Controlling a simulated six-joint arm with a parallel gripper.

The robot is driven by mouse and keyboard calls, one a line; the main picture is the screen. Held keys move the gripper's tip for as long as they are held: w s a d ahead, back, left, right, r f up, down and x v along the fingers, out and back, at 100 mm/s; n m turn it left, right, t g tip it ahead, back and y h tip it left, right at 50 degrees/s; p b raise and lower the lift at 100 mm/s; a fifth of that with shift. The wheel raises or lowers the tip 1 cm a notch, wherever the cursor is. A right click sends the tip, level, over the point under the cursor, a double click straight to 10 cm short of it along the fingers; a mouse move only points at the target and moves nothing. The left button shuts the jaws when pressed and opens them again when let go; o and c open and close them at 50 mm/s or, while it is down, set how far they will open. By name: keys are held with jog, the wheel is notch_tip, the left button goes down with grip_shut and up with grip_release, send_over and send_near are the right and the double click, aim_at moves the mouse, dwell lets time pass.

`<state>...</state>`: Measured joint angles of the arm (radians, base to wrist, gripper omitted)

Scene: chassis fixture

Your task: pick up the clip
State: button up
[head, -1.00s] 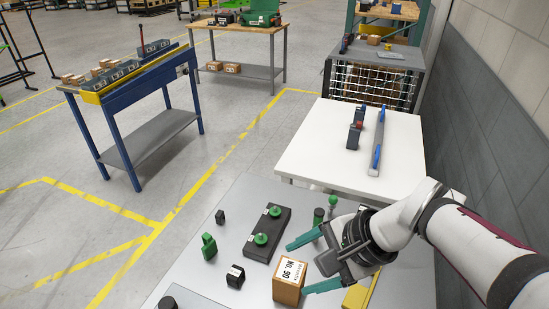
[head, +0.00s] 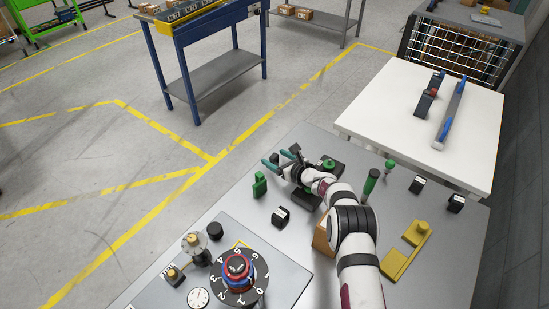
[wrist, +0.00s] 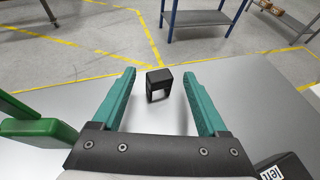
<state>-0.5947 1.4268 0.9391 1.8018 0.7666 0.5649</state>
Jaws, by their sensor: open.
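The clip (wrist: 159,78) is a small black arch-shaped piece standing on the grey tabletop in the wrist view. It stands between the lines of my two teal fingers, close to their tips. My gripper (wrist: 159,72) is open, with nothing shut in it; whether a finger touches the clip cannot be told. In the head view my gripper (head: 281,158) reaches low over the table's far left edge.
A green piece (wrist: 38,132) stands close left of my gripper. A dark block with green knobs (head: 328,163) is on its right. A black labelled block (head: 281,216), a brown box (head: 321,238) and a yellow part (head: 406,250) are on the table. A dial panel (head: 230,270) is in front.

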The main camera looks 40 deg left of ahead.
aim_at(272, 155)
jog(key=shift+x, duration=2.15)
jog(key=shift+a+r, duration=0.1)
grip_shut()
